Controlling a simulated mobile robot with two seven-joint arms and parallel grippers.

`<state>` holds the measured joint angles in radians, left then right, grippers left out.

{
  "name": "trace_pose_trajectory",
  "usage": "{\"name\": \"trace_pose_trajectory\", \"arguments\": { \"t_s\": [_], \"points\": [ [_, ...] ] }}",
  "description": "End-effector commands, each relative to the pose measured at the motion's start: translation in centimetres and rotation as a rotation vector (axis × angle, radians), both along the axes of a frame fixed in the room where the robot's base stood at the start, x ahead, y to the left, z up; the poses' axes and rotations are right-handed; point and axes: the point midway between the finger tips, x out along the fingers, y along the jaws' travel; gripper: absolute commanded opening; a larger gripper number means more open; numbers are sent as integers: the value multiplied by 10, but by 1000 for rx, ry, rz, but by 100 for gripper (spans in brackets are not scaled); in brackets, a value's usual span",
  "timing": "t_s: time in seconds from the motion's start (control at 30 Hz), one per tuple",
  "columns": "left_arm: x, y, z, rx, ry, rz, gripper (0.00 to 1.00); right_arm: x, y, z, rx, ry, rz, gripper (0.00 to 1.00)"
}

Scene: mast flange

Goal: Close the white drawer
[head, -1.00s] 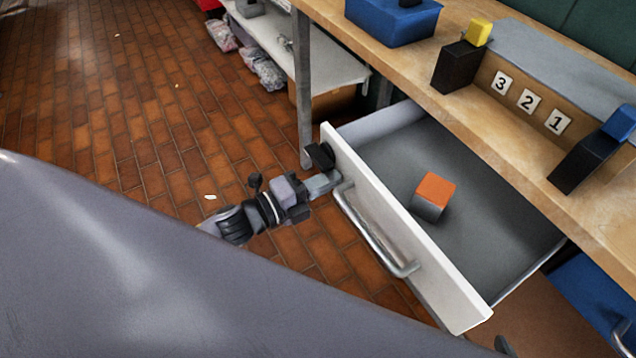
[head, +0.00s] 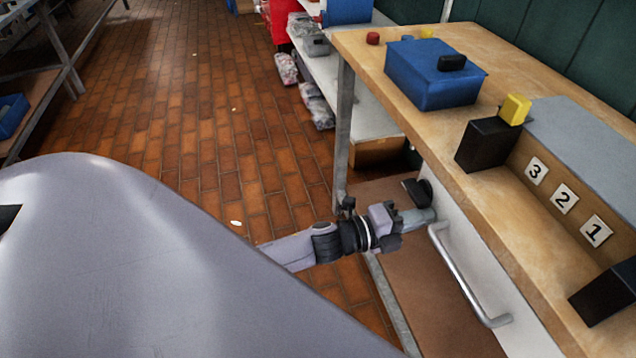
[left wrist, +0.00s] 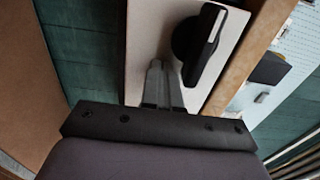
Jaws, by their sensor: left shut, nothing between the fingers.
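The white drawer (head: 452,225) is under the wooden bench top, with its front close to the bench edge. No open interior shows in the head view; I cannot tell whether it is fully flush. Its metal bar handle (head: 468,278) runs along the front. My left gripper (head: 432,214) is shut and empty, with its tips at the far end of the front, beyond the handle. The wrist view shows the grey fingers (left wrist: 163,85) together against or just before the white front (left wrist: 148,35). A black rounded part (left wrist: 198,45) is beside them. My right gripper is out of view.
The bench top (head: 400,130) carries a blue box (head: 430,85), a black block (head: 487,145) with a yellow cube (head: 514,109), and number tiles (head: 563,199). A metal bench leg (head: 343,140) stands beyond the gripper. Tiled floor (head: 190,130) is open to the left.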

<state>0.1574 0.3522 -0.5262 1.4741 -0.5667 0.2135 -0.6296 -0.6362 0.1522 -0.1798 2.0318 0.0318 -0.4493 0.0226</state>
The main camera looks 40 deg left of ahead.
Motion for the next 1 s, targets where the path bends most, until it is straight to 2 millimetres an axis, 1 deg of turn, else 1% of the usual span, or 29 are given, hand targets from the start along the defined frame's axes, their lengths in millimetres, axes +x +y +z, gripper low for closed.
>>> {"name": "trace_pose_trajectory", "arguments": {
  "t_s": [0.23, 0.67, 0.87, 1.0],
  "points": [
    [8, -5, 0, -1, 1, 1, 0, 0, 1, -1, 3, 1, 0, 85],
    [10, -8, 2, -3, -3, 3, 0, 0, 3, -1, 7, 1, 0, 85],
    [10, -6, 2, -3, -3, 3, 0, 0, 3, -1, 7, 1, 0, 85],
    [11, -1, 2, -2, -3, 2, 0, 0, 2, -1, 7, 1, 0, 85]
  ]
}}
